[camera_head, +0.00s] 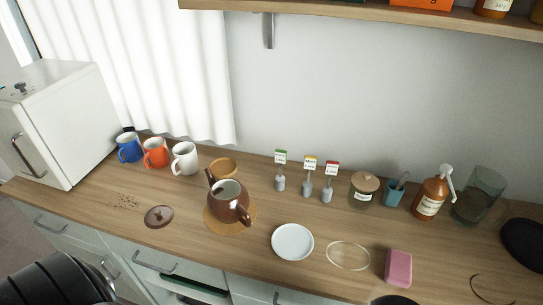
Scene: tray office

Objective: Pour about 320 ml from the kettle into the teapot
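A brown teapot (232,208) stands on a round tan mat (212,222) near the middle of the counter. Its top is open and the inside looks pale; I cannot tell whether any liquid is in it. A brown lid (159,216) with a knob lies on the counter to its left. I cannot make out a kettle in this view. Neither of my grippers is in view.
Blue (129,150), orange (154,155) and white (184,161) mugs stand behind left. A white plate (292,242), glass ring (348,256) and pink block (398,267) lie right. A pump bottle (429,199) stands near the wall. Dark crumbs (124,201) lie left.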

